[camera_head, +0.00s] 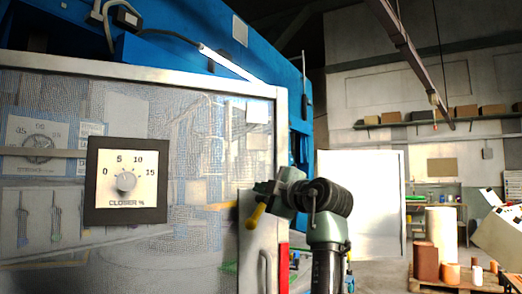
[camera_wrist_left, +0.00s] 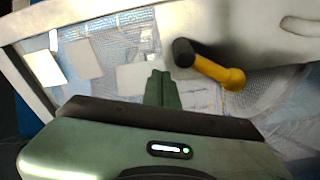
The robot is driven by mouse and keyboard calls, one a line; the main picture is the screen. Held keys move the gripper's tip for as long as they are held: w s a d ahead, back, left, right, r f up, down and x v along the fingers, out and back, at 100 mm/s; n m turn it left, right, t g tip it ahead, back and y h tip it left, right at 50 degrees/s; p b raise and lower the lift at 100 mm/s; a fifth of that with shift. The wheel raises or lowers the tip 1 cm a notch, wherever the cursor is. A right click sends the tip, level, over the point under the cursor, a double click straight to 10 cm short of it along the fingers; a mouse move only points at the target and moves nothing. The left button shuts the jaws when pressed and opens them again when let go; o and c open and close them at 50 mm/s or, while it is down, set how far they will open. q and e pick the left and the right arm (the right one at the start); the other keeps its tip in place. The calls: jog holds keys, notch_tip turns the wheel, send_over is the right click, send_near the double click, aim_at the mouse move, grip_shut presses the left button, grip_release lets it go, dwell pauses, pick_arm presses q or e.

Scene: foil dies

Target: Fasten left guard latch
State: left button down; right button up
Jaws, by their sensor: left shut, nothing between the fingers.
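The guard is a mesh panel in a pale frame (camera_head: 150,76) that fills the left of the head view. The latch has a yellow handle (camera_head: 256,216) by the guard's right edge, tilted with its lower end to the left. In the left wrist view the latch (camera_wrist_left: 218,72) shows as a dark knob end and a yellow grip, slanting down to the right. My left gripper (camera_head: 260,188) is shut and empty, just above the yellow handle in the head view. In the wrist view its closed fingers (camera_wrist_left: 162,82) are left of the latch, with a gap visible. My right gripper is out of view.
A dial panel (camera_head: 126,181) marked "CLOSER %" is on the guard's face. A pale vertical handle (camera_head: 265,270) and a red strip (camera_head: 283,268) are low at the guard's right edge. A white panel (camera_head: 362,205) stands behind my arm. A pallet (camera_head: 455,284) with copper-coloured cylinders is far right.

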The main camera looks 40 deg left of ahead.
pick_arm(q)
notch_tip(320, 180, up, 11)
jog(key=p, duration=0.2)
jog(key=shift+r, duration=0.2)
